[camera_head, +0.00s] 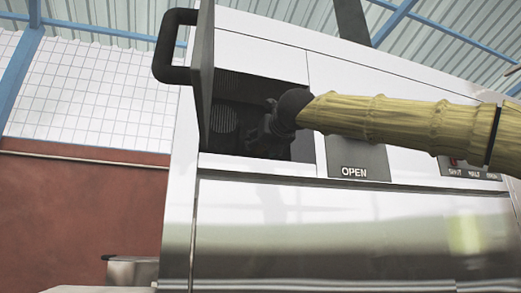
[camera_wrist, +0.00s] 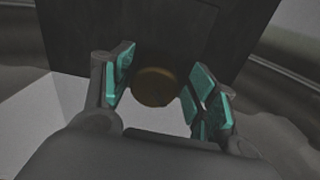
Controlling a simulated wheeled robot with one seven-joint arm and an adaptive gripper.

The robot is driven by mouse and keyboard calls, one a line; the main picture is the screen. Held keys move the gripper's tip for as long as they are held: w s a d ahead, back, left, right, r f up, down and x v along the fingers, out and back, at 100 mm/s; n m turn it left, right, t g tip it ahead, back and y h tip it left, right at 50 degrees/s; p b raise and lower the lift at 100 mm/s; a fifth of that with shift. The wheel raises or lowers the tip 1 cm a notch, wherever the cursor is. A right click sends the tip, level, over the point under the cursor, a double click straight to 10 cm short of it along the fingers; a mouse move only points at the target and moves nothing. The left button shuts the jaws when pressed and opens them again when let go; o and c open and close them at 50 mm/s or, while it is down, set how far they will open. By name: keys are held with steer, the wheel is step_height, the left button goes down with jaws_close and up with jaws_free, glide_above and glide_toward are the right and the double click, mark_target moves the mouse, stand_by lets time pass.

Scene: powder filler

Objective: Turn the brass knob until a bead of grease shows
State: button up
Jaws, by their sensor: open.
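The brass knob (camera_wrist: 155,87) shows in the wrist view as a dull brown-gold disc on a dark surface. My gripper (camera_wrist: 158,90) is open, its teal-padded fingers on either side of the knob. A small gap shows between the knob and the left pads; on the right the pads are close to it, and I cannot tell whether they touch. In the head view my gripper (camera_head: 268,130) reaches into the dark open compartment (camera_head: 228,95) of the steel machine. The knob is hidden there. I see no grease bead.
The compartment's door (camera_head: 203,75), with a black handle (camera_head: 165,45), stands open on the left. The steel machine front (camera_head: 350,235) lies below the opening. A panel marked OPEN (camera_head: 357,160) is right of the compartment. A metal pot (camera_head: 132,270) stands at lower left.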

steer(key=s, duration=0.1)
steer(key=s+r, duration=0.1)
steer(key=s, duration=0.2)
steer(key=shift+s+d+r, duration=0.1)
steer(key=shift+r, duration=0.2)
steer(key=shift+c, duration=0.3)
steer(key=w, duration=0.1)
steer(key=w+f, duration=0.1)
steer(key=w, duration=0.1)
steer(key=shift+w+f, duration=0.1)
steer(key=shift+f, duration=0.15)
steer(key=c, duration=0.7)
steer(key=shift+w+f, duration=0.1)
steer(key=shift+w, duration=0.15)
steer(key=shift+c, duration=1.2)
steer(key=shift+s+a, duration=0.3)
steer(key=shift+d, duration=0.1)
steer(key=shift+s+r, duration=0.1)
steer(key=shift+r, duration=0.25)
steer(key=shift+c, duration=0.2)
